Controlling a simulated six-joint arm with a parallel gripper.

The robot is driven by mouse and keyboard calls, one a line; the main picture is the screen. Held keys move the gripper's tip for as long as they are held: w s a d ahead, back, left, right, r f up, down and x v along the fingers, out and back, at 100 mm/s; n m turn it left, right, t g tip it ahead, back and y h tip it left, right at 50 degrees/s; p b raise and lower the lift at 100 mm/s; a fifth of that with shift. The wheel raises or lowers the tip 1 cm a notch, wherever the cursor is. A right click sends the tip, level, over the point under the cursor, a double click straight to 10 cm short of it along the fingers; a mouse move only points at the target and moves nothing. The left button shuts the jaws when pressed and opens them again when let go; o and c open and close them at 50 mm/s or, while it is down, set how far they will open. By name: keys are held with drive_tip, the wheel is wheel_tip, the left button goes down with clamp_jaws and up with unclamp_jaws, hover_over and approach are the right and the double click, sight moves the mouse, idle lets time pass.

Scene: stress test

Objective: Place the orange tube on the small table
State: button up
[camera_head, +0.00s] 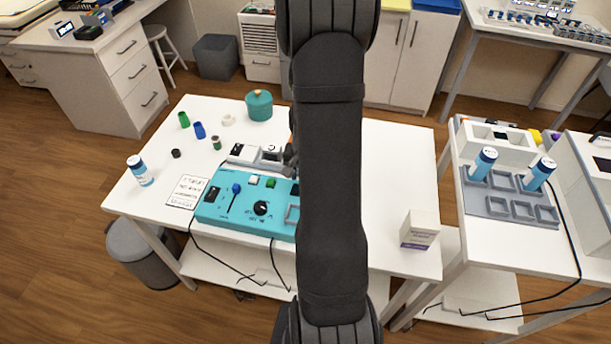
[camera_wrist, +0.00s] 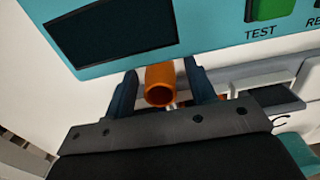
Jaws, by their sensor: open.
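The orange tube (camera_wrist: 158,90) shows in the wrist view with its open round end facing the camera. It stands between the two fingers of my gripper (camera_wrist: 160,72), with a gap visible on each side. My gripper is open and not closed on the tube. In the head view my dark arm covers the middle of the white table (camera_head: 395,165) and hides most of the gripper and the tube. Which table is the small one, the middle one or the right one (camera_head: 455,215), I cannot tell.
A turquoise panel (camera_head: 225,208) with knobs and buttons lies on the middle table; a turquoise panel (camera_wrist: 215,25) with a green button is close ahead in the wrist view. A white box (camera_head: 420,230) stands at the front right. The table right of my arm is mostly clear.

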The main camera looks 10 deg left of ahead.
drive_tip(key=shift+o, duration=0.4)
wheel_tip(320, 180, up, 12)
drive_tip(key=shift+r, duration=0.1)
wheel_tip(320, 180, up, 6)
wheel_tip(320, 180, down, 17)
drive_tip(key=shift+f, duration=0.1)
idle(0.8)
drive_tip(key=shift+c, duration=0.2)
drive_tip(key=c, duration=1.1)
drive_tip(key=shift+w+r, duration=0.1)
drive_tip(key=shift+r, duration=0.1)
